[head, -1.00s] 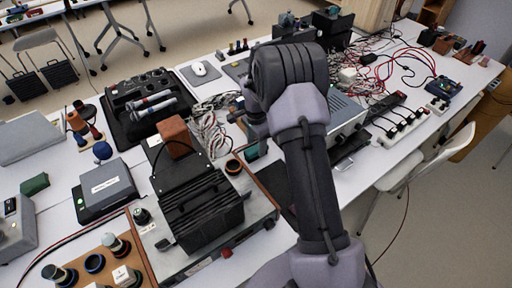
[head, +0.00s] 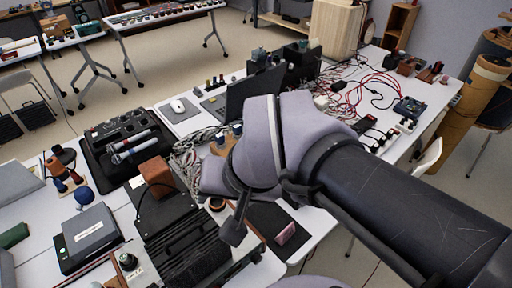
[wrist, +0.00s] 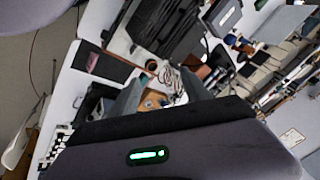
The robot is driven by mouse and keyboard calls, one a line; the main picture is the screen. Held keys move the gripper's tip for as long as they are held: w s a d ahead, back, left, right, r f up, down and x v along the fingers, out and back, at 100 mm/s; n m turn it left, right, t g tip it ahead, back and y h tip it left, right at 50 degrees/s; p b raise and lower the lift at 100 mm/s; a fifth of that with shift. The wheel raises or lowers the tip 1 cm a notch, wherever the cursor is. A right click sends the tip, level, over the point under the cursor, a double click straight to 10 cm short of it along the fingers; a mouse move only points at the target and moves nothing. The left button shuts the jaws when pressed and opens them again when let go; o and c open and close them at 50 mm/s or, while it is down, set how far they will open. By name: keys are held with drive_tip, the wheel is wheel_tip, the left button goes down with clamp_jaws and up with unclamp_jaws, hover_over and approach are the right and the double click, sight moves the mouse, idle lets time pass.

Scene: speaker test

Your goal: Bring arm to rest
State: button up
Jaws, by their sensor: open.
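My arm (head: 400,205) spans the head view from the lower right to a bulky grey joint (head: 262,150) at the middle, above the white table. It hides part of the table behind it. In the wrist view my gripper (wrist: 160,92) shows as two grey fingers set apart, with nothing held between them. They point over the table, where cables and a small dark round cup (wrist: 151,65) show beyond them. In the head view I cannot clearly make out the fingertips.
Crowded white table: a black mixer with microphones (head: 125,148), a brown block (head: 157,174), a grey box (head: 88,232), a mouse (head: 178,105) and red cables (head: 375,85). A tan roll (head: 478,100) stands at the right. Floor (head: 165,55) is open behind.

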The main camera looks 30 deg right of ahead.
drive_tip(key=s, duration=0.2)
drive_tip(key=s+a+f+n, duration=0.1)
drive_tip(key=shift+s, duration=0.2)
idle(1.1)
